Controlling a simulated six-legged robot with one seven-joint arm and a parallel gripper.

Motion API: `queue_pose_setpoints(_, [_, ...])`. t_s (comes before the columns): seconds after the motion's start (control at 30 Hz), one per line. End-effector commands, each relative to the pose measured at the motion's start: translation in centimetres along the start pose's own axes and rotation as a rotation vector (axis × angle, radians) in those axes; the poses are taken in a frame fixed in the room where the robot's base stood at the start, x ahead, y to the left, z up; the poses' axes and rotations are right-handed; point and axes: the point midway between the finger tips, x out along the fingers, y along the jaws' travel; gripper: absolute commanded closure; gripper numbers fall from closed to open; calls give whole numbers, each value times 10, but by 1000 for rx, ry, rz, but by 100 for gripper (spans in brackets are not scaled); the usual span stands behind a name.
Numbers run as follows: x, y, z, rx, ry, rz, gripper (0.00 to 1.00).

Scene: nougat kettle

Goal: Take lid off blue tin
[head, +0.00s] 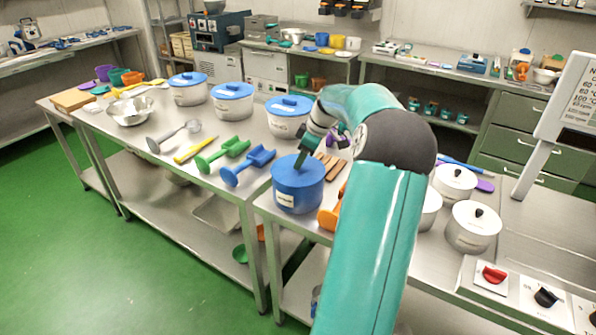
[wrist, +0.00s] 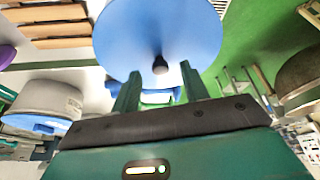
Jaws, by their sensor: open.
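The blue tin (head: 297,196) stands upright on the near metal table in the head view, with a pale label on its side. Its blue lid (head: 284,166) sits on top. My gripper (head: 301,162) is directly over the lid, pointing down. In the wrist view the lid (wrist: 125,35) fills the top middle, with a small dark knob (wrist: 160,66) near its lower edge. My gripper's two green fingers are apart there, one on each side of the knob's line. The knob is at about the fingertips; I cannot tell if they touch it. The gripper holds nothing.
Blue and green scoops (head: 248,166) lie left of the tin. White pots with blue lids (head: 233,100) stand behind. Wooden sticks (head: 331,165) and an orange tool (head: 329,218) lie close on the right. White lidded pots (head: 473,226) stand further right.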

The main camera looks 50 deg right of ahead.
Motion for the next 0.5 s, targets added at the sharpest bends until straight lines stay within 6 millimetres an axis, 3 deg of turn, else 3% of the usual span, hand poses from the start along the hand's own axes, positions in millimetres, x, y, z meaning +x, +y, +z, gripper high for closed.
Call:
queue_pose_setpoints(0.1, [12,-1,0,1,1,-2,55])
queue_pose_setpoints(0.33, [14,0,0,1,0,0,55])
queue_pose_setpoints(0.37, [14,0,0,1,0,0,57])
queue_pose_setpoints(0.5, [14,0,0,1,0,0,85])
